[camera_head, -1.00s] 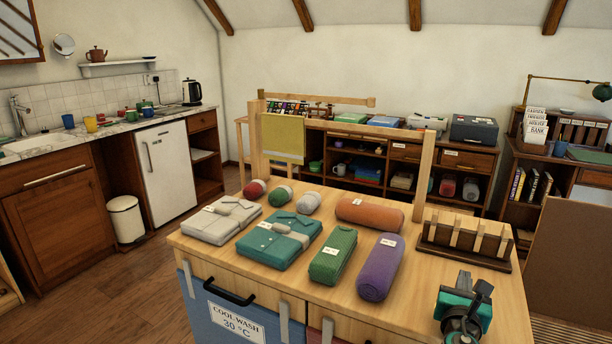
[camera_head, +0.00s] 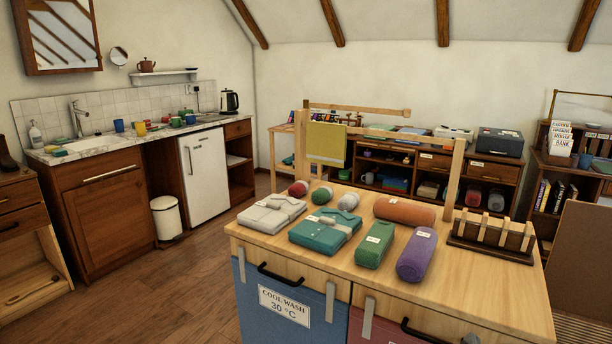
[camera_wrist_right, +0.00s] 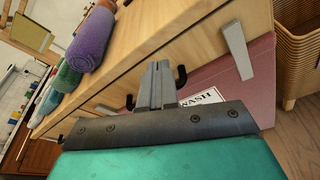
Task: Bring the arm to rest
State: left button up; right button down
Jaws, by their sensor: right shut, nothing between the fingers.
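My right gripper (camera_wrist_right: 155,85) shows in the right wrist view, its two fingers together with nothing between them. It is in front of the wooden island's drawer fronts, below the edge of the top. In the head view only a small grey tip of it (camera_head: 470,340) shows at the bottom edge. My left gripper is not in view.
The wooden island (camera_head: 500,285) carries folded clothes, a purple roll (camera_head: 416,255), a green bundle (camera_head: 375,245) and a dark rack (camera_head: 490,236). Its front has a blue drawer (camera_head: 290,305) with a handle. A wicker basket (camera_wrist_right: 297,50) stands right in the wrist view.

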jog(key=s+a+f+m+g+y+p, duration=0.1)
jog(key=s+a+f+m+y, duration=0.2)
jog(key=s+a+m, duration=0.4)
jog(key=s+a+f+m+g+y+p, duration=0.2)
jog(key=s+a+m+y, duration=0.3)
jog(key=s+m, duration=0.9)
jog(key=a+f+m, duration=0.1)
jog(key=a, duration=0.2)
jog(key=shift+s+m+y, duration=0.3)
jog(key=shift+s, duration=0.1)
jog(key=shift+a, duration=0.1)
